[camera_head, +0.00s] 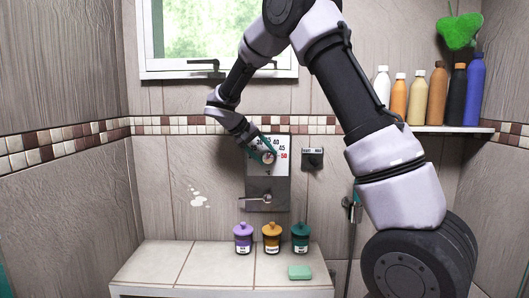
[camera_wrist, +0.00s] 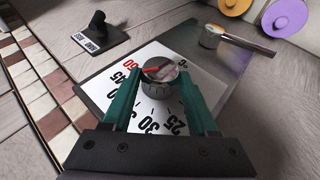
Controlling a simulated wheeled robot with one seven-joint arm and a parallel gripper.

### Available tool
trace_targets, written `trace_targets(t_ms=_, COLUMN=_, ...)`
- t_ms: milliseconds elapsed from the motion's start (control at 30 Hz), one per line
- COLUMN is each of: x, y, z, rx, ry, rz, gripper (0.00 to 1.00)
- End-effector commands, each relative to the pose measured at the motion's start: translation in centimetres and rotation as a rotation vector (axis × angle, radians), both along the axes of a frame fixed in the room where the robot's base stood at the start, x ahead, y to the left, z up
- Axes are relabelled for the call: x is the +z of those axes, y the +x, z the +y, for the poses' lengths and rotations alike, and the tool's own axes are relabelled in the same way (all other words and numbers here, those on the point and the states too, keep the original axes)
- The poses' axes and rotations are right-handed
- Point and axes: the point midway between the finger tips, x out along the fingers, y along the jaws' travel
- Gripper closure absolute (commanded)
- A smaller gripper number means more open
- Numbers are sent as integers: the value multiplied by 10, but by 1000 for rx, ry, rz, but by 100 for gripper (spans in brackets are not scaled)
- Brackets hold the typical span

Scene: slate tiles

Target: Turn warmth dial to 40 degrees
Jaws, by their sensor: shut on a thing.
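The warmth dial is a small round metal knob (camera_wrist: 160,88) on a white scale plate (camera_wrist: 108,84) with black numbers and a red 50. In the wrist view a red mark lies across the knob's face; I cannot tell exactly which number it points to. My gripper (camera_wrist: 160,92) has its teal fingers on both sides of the knob and is shut on it. In the head view my gripper (camera_head: 266,154) reaches the plate (camera_head: 282,169) on the wall from the upper left, and partly hides the scale.
A metal lever (camera_head: 259,199) sits below the dial on the grey panel. A small dark switch (camera_head: 313,158) is to the right. Purple (camera_head: 243,240), orange (camera_head: 271,240) and teal (camera_head: 300,240) jars and green soap (camera_head: 300,272) stand on the bench below. Several bottles line a shelf (camera_head: 450,129).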

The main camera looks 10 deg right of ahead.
Motion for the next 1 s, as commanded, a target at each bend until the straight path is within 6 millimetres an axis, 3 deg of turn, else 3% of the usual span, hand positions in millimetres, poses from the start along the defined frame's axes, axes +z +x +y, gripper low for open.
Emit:
trace_targets(t_ms=233, x=1, y=0, z=-2, rx=-1, ry=-1, rz=-1, gripper=96)
trace_targets(t_ms=267, x=1, y=0, z=-2, rx=-1, ry=-1, rz=-1, gripper=29)
trace_targets(t_ms=300, x=1, y=0, z=-2, rx=-1, ry=-1, rz=-1, gripper=14)
trace_targets(t_ms=333, x=1, y=0, z=-2, rx=-2, ry=-1, rz=0, gripper=11)
trace_targets(t_ms=700, x=4, y=-1, z=3, rx=1, ry=1, rz=-1, gripper=11)
trace_targets(t_ms=1000, x=42, y=-14, z=37, rx=3, ry=2, rz=-3, gripper=11)
